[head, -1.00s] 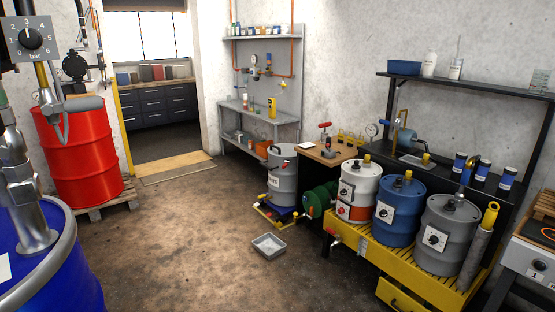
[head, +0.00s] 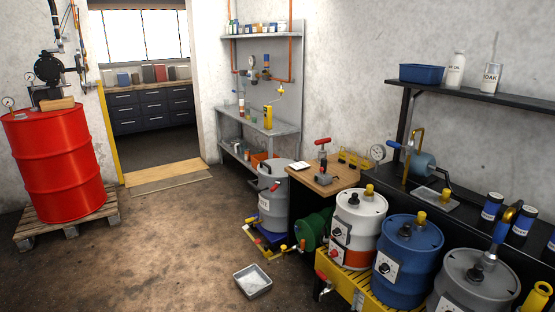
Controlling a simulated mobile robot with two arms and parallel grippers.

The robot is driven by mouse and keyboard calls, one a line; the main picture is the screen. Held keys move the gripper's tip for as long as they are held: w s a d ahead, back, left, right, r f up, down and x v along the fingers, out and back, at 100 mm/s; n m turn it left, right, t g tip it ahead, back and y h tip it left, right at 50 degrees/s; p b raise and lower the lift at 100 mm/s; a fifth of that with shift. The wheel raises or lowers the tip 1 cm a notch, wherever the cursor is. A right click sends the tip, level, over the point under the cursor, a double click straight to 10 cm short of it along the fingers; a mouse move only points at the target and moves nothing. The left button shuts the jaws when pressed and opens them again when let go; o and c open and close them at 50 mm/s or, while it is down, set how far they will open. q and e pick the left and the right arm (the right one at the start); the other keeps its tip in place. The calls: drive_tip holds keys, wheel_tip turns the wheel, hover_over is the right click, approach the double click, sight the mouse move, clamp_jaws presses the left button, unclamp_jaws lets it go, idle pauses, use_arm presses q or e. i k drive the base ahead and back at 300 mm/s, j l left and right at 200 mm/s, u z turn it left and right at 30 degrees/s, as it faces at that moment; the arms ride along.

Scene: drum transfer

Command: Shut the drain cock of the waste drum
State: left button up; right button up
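I cannot tell for sure which drum is the waste drum. A grey drum (head: 272,205) with a white label stands on a low blue and yellow base, with a small red lever (head: 275,186) on its upper side. A green drum (head: 315,230) lies on its side under the bench, with an orange-handled cock (head: 301,245) at its front end. A white and orange drum (head: 358,225) stands on a yellow stand, and a red-handled cock (head: 321,275) shows below its left side. Handle positions are too small to read. Neither gripper is in view.
A grey tray (head: 253,281) lies on the floor before the drums. A blue drum (head: 407,262) and another grey drum (head: 472,285) stand on the yellow stand (head: 345,287). A red drum (head: 58,165) stands on a pallet at left. The middle floor is clear.

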sight(248, 220)
drive_tip(key=i+j, duration=0.2)
drive_tip(key=i, duration=0.35)
drive_tip(key=i+j, duration=0.15)
drive_tip(key=i, duration=0.4)
drive_tip(key=i+j, duration=0.2)
drive_tip(key=i, duration=0.3)
drive_tip(key=i+j+u, duration=0.1)
drive_tip(key=i, duration=0.45)
drive_tip(key=i+j, duration=0.2)
drive_tip(key=i, duration=0.35)
